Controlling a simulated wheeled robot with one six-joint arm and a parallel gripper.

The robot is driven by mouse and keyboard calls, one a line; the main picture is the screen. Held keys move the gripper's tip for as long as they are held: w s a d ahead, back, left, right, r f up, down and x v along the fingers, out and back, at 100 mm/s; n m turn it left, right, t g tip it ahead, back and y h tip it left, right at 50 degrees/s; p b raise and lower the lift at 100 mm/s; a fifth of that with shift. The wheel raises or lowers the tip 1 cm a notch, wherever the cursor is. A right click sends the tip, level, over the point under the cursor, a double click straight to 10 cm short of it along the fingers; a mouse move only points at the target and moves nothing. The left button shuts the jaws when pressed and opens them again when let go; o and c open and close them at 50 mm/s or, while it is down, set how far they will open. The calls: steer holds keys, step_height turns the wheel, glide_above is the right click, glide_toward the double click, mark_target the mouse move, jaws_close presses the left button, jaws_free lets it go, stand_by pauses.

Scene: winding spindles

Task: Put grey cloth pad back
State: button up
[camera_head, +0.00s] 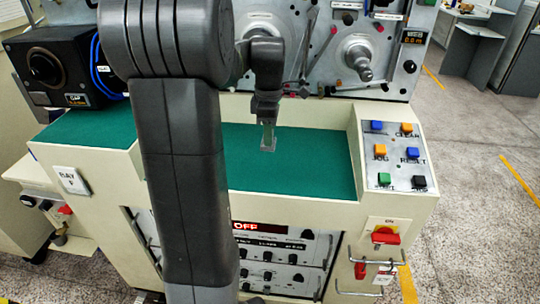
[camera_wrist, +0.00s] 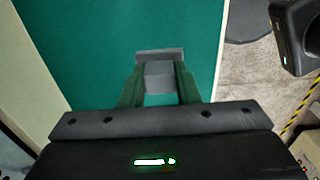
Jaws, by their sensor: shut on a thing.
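My gripper (camera_wrist: 160,82) is shut on the grey cloth pad (camera_wrist: 159,55), which shows between and just beyond the two fingertips in the wrist view. In the head view the pad (camera_head: 268,146) hangs below my gripper (camera_head: 268,128), over the green worktop (camera_head: 310,165). The pad looks a little above the green surface, but I cannot tell the exact gap. My arm hides the left middle part of the worktop in the head view.
A button panel (camera_head: 394,153) stands right of the green surface. Behind it is the machine face with a spindle (camera_head: 360,58). A black box (camera_head: 58,65) with blue cables sits at the left. The green surface around the pad is clear.

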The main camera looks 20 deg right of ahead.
step_height(320, 180, down, 8)
steer(key=shift+r, duration=0.1)
stand_by(0.4)
steer(key=o, duration=0.9)
steer(key=shift+o, duration=0.2)
step_height(320, 180, up, 12)
steer(key=shift+r, duration=0.1)
steer(key=shift+s, duration=0.1)
